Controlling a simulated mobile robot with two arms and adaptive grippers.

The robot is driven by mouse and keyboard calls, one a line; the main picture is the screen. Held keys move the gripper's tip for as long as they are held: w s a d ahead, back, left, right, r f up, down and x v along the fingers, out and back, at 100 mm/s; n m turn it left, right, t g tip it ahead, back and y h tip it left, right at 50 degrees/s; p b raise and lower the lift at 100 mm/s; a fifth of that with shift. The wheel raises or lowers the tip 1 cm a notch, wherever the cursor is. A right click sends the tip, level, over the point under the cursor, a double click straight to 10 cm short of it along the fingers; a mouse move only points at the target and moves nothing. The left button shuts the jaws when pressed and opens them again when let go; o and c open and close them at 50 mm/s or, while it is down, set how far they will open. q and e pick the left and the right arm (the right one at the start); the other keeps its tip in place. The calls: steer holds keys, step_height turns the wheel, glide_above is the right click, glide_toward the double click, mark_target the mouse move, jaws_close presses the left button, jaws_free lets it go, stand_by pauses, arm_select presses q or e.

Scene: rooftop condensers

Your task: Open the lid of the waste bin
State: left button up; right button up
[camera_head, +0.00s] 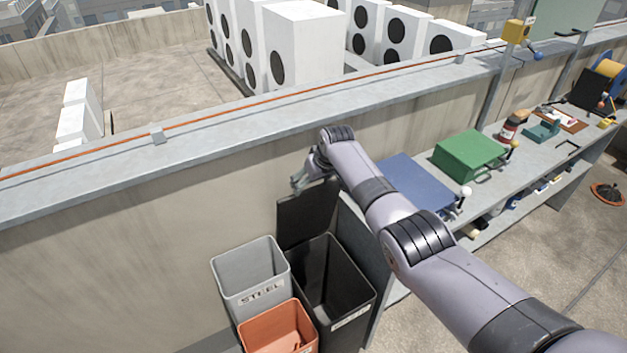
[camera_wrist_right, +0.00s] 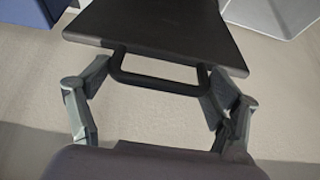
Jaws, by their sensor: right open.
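The black waste bin (camera_head: 345,283) stands by the wall with its top uncovered, and I see into its empty-looking inside. Its dark lid (camera_head: 306,214) stands raised, roughly upright, at the bin's wall side; it also fills the top of the right wrist view (camera_wrist_right: 160,28). A black bar handle (camera_wrist_right: 158,82) sits on the lid's edge. My right gripper (camera_head: 303,180) is at the lid's upper edge. In the wrist view its open fingers (camera_wrist_right: 155,72) stand on either side of the handle. My left gripper is not in view.
A grey bin marked STEEL (camera_head: 245,268) and an orange bin (camera_head: 280,330) stand left of the black bin. A bench with a blue case (camera_head: 408,180) and a green case (camera_head: 468,154) lies to the right. The low wall (camera_head: 130,255) is close behind.

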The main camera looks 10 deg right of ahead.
steer(key=o, duration=0.4)
steer(key=shift+a+r, duration=0.1)
steer(key=shift+c, duration=0.2)
steer(key=v, duration=1.2)
